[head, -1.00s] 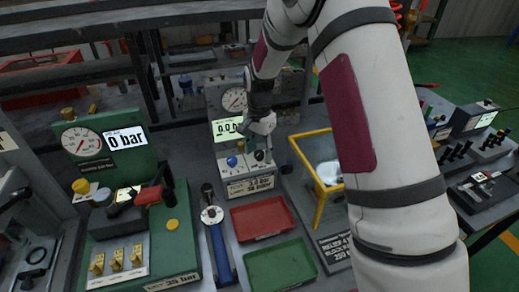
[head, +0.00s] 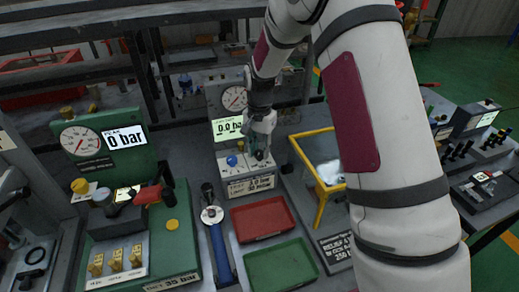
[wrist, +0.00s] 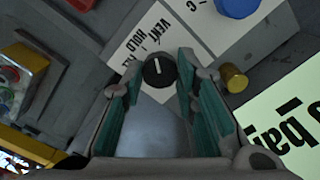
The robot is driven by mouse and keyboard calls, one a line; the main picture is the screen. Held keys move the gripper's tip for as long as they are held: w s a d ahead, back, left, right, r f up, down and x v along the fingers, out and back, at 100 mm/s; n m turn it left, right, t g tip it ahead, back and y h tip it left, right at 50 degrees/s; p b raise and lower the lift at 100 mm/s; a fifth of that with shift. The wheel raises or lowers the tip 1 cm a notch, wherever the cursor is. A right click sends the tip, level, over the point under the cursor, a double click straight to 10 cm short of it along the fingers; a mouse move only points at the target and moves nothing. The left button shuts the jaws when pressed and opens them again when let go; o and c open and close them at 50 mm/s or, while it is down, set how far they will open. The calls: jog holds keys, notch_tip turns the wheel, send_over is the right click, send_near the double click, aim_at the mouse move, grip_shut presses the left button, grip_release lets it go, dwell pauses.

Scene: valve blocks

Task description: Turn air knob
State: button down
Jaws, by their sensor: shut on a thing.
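The air knob (wrist: 158,70) is a small round black knob with a white pointer line, beside a white label reading VENT, HOLD and a partly hidden third word. It sits on the grey gauge station. My gripper (wrist: 157,75) is shut on the knob, with a teal-padded finger on each side. In the wrist view the pointer line points nearly straight up, toward the label. In the head view my gripper (head: 259,154) reaches down to the station's front panel and mostly hides the knob. The station's display (head: 227,129) reads 0.0 bar.
A blue knob (head: 232,161) is left of my gripper; a brass fitting (wrist: 235,79) is close to one finger. A yellow-framed box (head: 318,190) stands right. Red (head: 262,237) and green trays lie in front. A green 0 bar station (head: 145,240) stands left.

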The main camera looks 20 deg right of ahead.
jog(key=n, duration=0.3)
jog(key=shift+n+b, duration=0.35)
jog(key=shift+n, duration=0.05)
jog(key=n, duration=0.4)
jog(key=shift+n, duration=0.3)
jog(key=n, duration=0.4)
jog(key=shift+b, duration=0.35)
jog(key=shift+n, duration=1.7)
jog(key=c, duration=1.2)
grip_release()
jog(key=shift+c, duration=0.2)
